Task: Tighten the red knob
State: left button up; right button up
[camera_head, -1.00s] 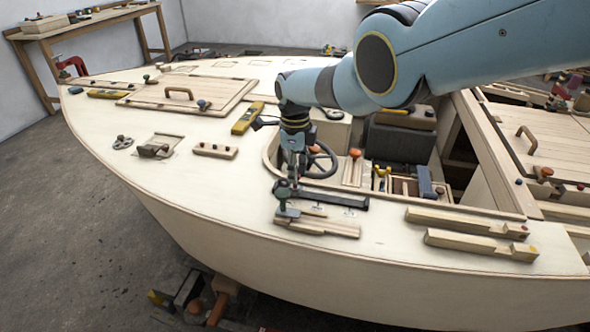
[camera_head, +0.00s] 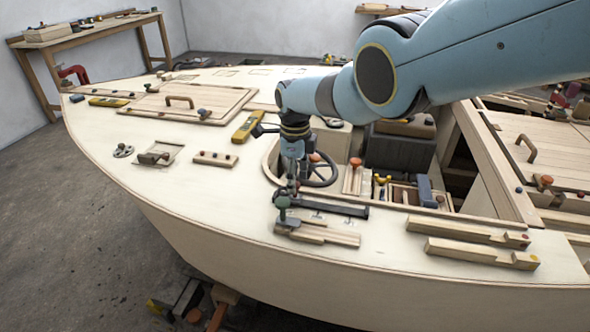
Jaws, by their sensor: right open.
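My right gripper (camera_head: 292,180) points down just above the near-side deck, left of the steering wheel, with its jaws open. Several reddish knobs show: an orange-red one (camera_head: 355,162) on a wooden piece in the cockpit, another (camera_head: 545,180) on the right deck, and small dark red ones on a wooden block (camera_head: 215,159). Which is the task's red knob is unclear. My left gripper is out of view.
The steering wheel (camera_head: 326,168) stands in the cockpit opening just right of my gripper. Two notched wooden pieces (camera_head: 470,231) (camera_head: 480,252) lie on the right near deck. A yellow level (camera_head: 248,126) lies to the left.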

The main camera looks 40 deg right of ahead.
jog(key=shift+r, duration=0.1)
notch_tip(320, 180, up, 12)
dwell(0.5)
dwell(0.4)
